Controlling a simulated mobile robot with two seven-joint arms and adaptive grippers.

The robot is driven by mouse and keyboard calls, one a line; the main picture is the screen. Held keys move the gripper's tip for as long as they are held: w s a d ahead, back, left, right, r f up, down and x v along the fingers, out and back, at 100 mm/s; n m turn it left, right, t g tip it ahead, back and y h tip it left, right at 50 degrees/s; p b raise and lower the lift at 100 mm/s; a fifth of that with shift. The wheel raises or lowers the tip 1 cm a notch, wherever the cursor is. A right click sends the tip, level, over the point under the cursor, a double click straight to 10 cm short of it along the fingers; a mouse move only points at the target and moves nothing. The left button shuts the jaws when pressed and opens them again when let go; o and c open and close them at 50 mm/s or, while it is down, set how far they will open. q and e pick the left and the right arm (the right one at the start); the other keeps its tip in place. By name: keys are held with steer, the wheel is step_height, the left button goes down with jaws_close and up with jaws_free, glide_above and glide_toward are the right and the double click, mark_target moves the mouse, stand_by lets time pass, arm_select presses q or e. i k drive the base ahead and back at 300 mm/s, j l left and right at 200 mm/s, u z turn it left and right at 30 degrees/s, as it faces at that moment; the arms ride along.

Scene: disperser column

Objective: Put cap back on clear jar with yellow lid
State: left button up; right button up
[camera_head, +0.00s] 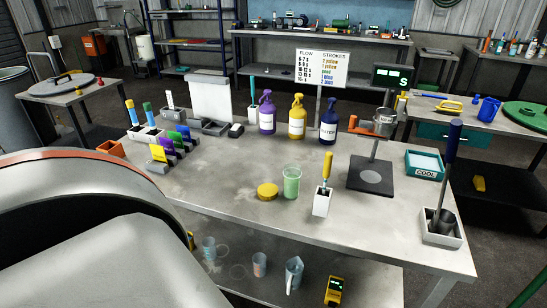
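The clear jar (291,183) stands upright on the grey table, near the middle of its front half. It is open at the top and looks pale green inside. The yellow lid (267,192) lies flat on the table just left of the jar, apart from it or nearly touching. Neither of my grippers shows in the head view. A large pale curved shape with a dark and red edge fills the lower left and hides the table's left front part.
A white holder with a yellow-handled tool (323,197) stands right of the jar. Purple, yellow and dark blue pump bottles (297,121) stand behind. A stand with a metal cup (384,123) is at the right. The table (235,172) is bare left of and behind the lid.

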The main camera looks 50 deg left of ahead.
mark_target(292, 181)
steer(key=u, duration=1.3)
